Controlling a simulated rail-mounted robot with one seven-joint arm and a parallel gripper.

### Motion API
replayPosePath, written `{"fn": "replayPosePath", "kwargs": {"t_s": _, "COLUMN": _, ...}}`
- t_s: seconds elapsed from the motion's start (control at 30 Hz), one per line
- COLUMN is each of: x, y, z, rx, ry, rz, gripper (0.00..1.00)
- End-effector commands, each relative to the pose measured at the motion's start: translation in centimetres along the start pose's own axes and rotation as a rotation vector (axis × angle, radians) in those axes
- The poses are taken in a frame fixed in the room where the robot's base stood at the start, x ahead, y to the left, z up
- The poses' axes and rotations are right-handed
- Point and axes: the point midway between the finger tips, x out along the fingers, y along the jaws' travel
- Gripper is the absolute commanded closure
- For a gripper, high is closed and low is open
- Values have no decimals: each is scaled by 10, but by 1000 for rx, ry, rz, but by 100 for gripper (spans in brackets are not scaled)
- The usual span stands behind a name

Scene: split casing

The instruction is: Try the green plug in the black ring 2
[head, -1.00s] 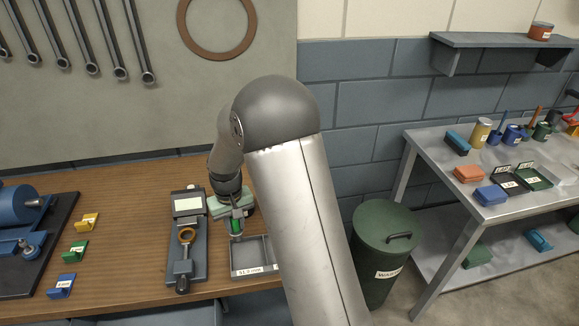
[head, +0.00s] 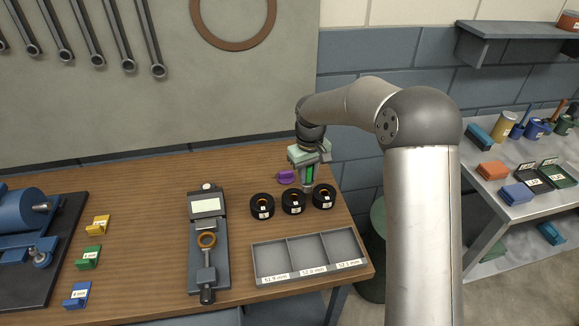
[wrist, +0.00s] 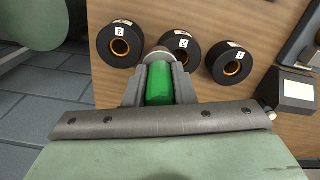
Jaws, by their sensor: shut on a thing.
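My gripper (head: 309,178) is shut on the green plug (head: 310,173), held upright above the back of the bench. The plug also shows in the wrist view (wrist: 159,84), its pale tip pointing away between the fingers. Three black rings stand in a row. The middle one, black ring 2 (head: 293,203), is just left of and below the plug in the head view. In the wrist view, black ring 2 (wrist: 188,58) is partly hidden by the plug and a finger. The plug tip appears outside its orange-lined hole. Whether tip and ring touch cannot be told.
The other black rings stand left (head: 262,207) and right (head: 324,197) of ring 2. A purple piece (head: 286,177) lies behind them. A three-part grey tray (head: 270,261) is in front. A gauge (head: 207,250) holding an orange ring stands left. The bench between gauge and coloured blocks is clear.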

Motion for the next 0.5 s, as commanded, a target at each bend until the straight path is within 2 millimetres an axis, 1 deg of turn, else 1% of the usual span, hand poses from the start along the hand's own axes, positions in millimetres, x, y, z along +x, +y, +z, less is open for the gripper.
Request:
{"fn": "replayPosePath", "kwargs": {"t_s": 0.03, "x": -6, "y": -8, "z": -10, "rx": -36, "ry": 3, "rz": 0, "gripper": 100}}
{"fn": "replayPosePath", "kwargs": {"t_s": 0.07, "x": -8, "y": -11, "z": -13, "rx": -52, "ry": 4, "rz": 0, "gripper": 100}}
{"fn": "replayPosePath", "kwargs": {"t_s": 0.2, "x": -13, "y": -18, "z": -22, "rx": -91, "ry": 4, "rz": 1, "gripper": 100}}
{"fn": "replayPosePath", "kwargs": {"t_s": 0.37, "x": -8, "y": -19, "z": -23, "rx": -96, "ry": 4, "rz": 2, "gripper": 100}}
{"fn": "replayPosePath", "kwargs": {"t_s": 0.5, "x": 2, "y": -19, "z": -22, "rx": -95, "ry": 4, "rz": 2, "gripper": 100}}
